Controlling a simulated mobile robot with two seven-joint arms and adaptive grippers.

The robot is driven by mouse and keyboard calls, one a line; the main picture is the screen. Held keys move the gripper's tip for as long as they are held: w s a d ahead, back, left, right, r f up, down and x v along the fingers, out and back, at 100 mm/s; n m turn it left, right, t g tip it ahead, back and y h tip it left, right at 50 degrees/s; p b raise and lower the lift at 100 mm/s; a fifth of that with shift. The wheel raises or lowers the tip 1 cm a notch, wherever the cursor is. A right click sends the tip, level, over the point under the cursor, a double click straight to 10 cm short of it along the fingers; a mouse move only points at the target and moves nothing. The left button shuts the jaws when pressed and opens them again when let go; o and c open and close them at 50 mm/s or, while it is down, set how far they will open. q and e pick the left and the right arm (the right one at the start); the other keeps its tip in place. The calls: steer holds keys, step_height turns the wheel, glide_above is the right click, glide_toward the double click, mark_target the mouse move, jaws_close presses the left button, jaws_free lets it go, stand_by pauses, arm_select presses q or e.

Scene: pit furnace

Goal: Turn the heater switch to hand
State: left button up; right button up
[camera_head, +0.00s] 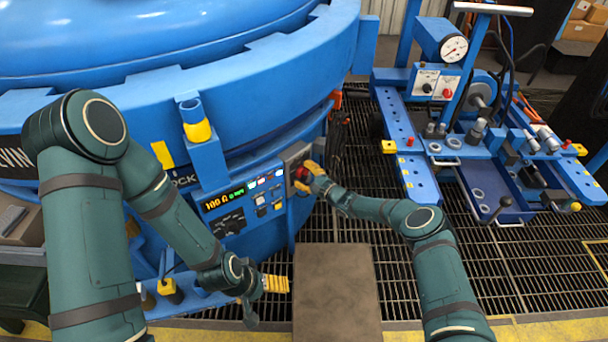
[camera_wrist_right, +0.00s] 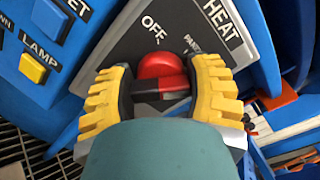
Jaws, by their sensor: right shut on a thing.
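The heater switch is a red knob with a black part. It sits on a grey plate (camera_wrist_right: 120,48) marked HEAT and OFF, and shows between my fingers in the right wrist view (camera_wrist_right: 160,66). My right gripper (camera_head: 305,178) is shut on the knob, a yellow-padded finger on either side. The wrist view shows OFF above the knob and a partly hidden word to its right; any other markings are hidden by the gripper. My left gripper (camera_head: 274,284) hangs low near the panel, away from the switch; its finger gap is not clear.
The control panel (camera_head: 238,205) with a lit display and several buttons is left of the switch, on the blue furnace (camera_head: 250,90). A yellow LAMP button (camera_wrist_right: 33,68) is nearby. A brown box-like block (camera_head: 335,295) stands below. A blue gauge rig (camera_head: 405,150) stands right, over grating.

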steer(key=shift+d+m, duration=0.1)
steer(key=shift+m, duration=1.2)
steer(key=o, duration=1.2)
steer(key=v, duration=1.2)
